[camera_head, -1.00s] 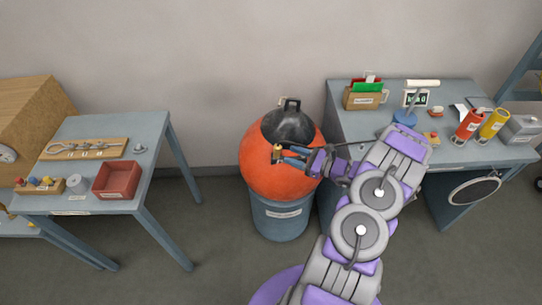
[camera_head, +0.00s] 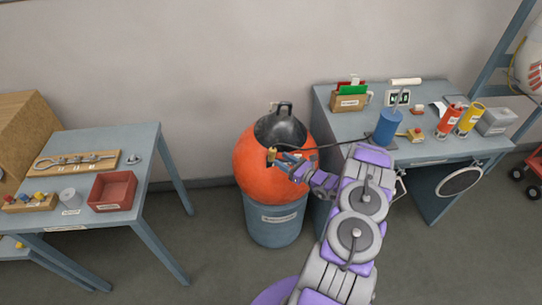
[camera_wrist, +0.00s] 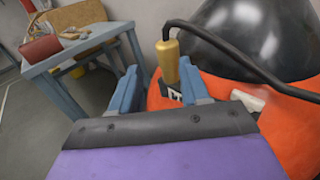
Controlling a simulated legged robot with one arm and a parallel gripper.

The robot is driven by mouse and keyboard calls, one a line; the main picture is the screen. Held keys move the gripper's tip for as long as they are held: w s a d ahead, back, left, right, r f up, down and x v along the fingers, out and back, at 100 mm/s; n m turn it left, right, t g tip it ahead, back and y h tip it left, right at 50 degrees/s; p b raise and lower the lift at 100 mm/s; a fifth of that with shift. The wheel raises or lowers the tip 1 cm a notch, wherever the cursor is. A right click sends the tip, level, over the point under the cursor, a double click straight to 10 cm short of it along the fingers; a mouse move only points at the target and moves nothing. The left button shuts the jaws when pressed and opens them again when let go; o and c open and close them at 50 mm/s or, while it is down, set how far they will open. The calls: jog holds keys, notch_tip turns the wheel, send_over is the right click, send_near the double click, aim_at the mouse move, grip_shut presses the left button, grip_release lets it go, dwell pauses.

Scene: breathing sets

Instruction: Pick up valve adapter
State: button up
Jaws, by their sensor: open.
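A brass fitting (camera_head: 271,155) stands at the front left of the orange ball (camera_head: 262,175). It looks like the valve adapter, though I cannot be sure. A dark hose runs from its top to the right. My gripper (camera_head: 279,160) is open beside the fitting. In the wrist view, the brass fitting (camera_wrist: 168,60) appears between the blue fingers of my gripper (camera_wrist: 158,76), nearer the right one. I cannot tell whether they touch it. A small dark part with pale marks (camera_wrist: 175,96) is below the fitting.
The orange ball has a dark top (camera_head: 281,128) and rests on a blue-grey drum (camera_head: 275,222). Left is a table with a red tray (camera_head: 112,190) and a wooden tool board (camera_head: 78,162). Right is a desk with a blue cylinder (camera_head: 389,127).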

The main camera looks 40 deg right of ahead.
aim_at(273, 150)
jog(key=shift+w+a, duration=0.3)
jog(key=shift+w, duration=0.65)
jog(key=w+d, duration=0.1)
jog(key=d, duration=0.1)
jog(key=shift+w+d+f+b, duration=0.3)
jog(key=shift+w+d+f, duration=0.05)
jog(key=shift+w, duration=0.05)
jog(key=w+a, duration=0.1)
jog(key=a, duration=0.1)
jog(key=w+a+r, duration=0.1)
jog(key=w, duration=0.1)
jog(key=shift+w+a+b, duration=0.1)
jog(key=shift+a+b, duration=0.2)
jog(key=shift+a, duration=0.05)
jog(key=shift+w+r, duration=0.15)
jog(key=shift+d+f, duration=0.25)
jog(key=shift+d, duration=0.85)
jog(key=shift+c, duration=0.8)
jog(key=shift+a+r, duration=0.1)
jog(key=shift+a, duration=0.55)
jog(key=c, duration=0.6)
jog(key=shift+d, duration=0.3)
grip_shut()
